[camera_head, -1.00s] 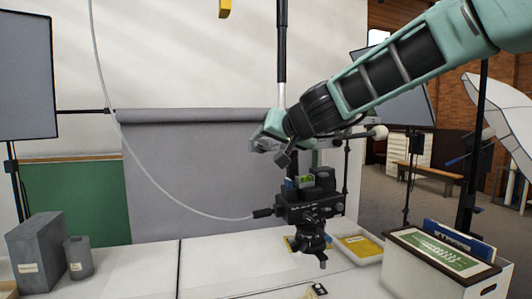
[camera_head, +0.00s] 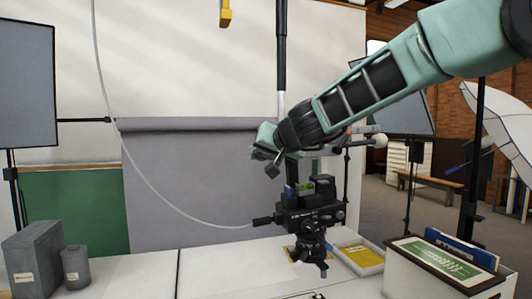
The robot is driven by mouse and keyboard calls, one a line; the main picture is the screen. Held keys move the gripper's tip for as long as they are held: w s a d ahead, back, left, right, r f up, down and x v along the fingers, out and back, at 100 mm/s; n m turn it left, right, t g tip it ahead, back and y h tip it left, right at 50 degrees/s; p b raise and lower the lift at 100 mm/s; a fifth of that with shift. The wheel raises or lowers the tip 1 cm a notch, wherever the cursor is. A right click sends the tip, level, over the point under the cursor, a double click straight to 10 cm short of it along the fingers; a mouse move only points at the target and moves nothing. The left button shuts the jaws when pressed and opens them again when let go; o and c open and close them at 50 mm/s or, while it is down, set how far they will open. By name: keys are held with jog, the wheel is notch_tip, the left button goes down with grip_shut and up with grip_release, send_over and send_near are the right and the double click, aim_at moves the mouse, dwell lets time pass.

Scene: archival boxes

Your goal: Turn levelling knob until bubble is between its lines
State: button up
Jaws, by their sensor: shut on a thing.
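A black geared camera head (camera_head: 309,212) stands on the white table, with a bubble level (camera_head: 304,187) showing as a small green patch on top. The bubble and its lines are too small to read. A handle (camera_head: 263,221) sticks out to its left. My gripper (camera_head: 268,160) is above and slightly left of the head in the picture, at the end of my arm coming from the upper right. I cannot tell how far the knob is turned.
A pole (camera_head: 281,50) rises behind my wrist. A yellow-filled tray (camera_head: 360,256) and a white box of prints (camera_head: 430,281) stand right of the head. The table between is mostly clear.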

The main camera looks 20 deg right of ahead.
jog(key=shift+f+m+b, duration=0.15)
jog(key=shift+m+b, duration=0.15)
jog(key=shift+b, duration=0.55)
jog(key=shift+d+f+m+y+b, duration=0.1)
jog(key=shift+d+m+y+b, duration=0.2)
jog(key=shift+b, duration=0.5)
jog(key=m+b, duration=0.1)
jog(key=b, duration=0.1)
jog(key=m+y+b, duration=0.1)
jog(key=b, duration=0.2)
jog(key=shift+f+t+b, duration=0.3)
jog(key=shift+f+t, duration=0.05)
jog(key=shift+t, duration=0.05)
jog(key=m+y+b, duration=0.1)
jog(key=b, duration=0.3)
jog(key=shift+m, duration=0.3)
jog(key=shift+r+m+t+y+b, duration=0.25)
jog(key=shift+m+b, duration=0.35)
jog(key=shift+b, duration=0.5)
jog(key=shift+r, duration=0.1)
jog(key=o, duration=1)
